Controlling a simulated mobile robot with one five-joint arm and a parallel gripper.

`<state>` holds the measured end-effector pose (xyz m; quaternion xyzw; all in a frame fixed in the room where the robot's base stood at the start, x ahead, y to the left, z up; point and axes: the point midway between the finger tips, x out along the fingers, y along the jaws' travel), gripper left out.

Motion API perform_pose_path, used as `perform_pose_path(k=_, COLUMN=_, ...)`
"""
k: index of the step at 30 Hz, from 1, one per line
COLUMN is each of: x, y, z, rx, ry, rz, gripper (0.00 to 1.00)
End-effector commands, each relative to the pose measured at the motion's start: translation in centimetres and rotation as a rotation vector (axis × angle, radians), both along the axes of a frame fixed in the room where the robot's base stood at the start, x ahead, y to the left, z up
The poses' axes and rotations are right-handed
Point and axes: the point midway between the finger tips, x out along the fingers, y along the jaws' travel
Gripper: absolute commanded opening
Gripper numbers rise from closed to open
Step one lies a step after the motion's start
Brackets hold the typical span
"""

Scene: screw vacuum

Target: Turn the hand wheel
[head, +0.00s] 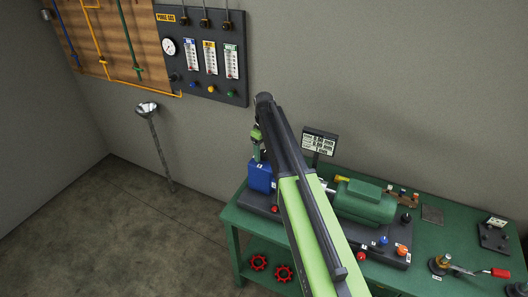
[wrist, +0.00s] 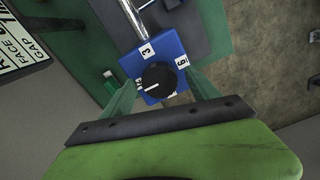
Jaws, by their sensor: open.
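A black round hand wheel (wrist: 158,77) with a white pointer line sits on a blue block (wrist: 135,62) in the wrist view. White number labels, including a 3 and a 6, surround it; another is partly hidden. The pointer runs toward the left of the picture. My gripper (wrist: 161,92) is open, its two green fingers apart on either side of the wheel. Whether they touch it I cannot tell. In the head view my gripper (head: 258,143) is above the blue block (head: 262,177) at the bench's left end; the wheel is hidden there.
A metal rod leads from the block toward a green motor (head: 362,203) on the green bench (head: 232,216). A small display sign (head: 319,142) stands behind. Two red wheels (head: 259,262) lie on the lower shelf. A gauge panel (head: 205,88) hangs on the wall.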

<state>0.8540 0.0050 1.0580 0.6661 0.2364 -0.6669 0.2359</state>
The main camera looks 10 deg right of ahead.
Motion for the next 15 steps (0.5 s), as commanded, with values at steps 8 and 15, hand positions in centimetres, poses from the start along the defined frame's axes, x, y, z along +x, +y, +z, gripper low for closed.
perform_pose_path(k=8, x=0.0, y=0.0, z=1.1, rx=0.000, ry=-0.001, rz=0.000, gripper=0.69)
perform_pose_path(k=15, x=0.0, y=0.0, z=5.4, rx=0.000, ry=-0.001, rz=0.000, gripper=0.69)
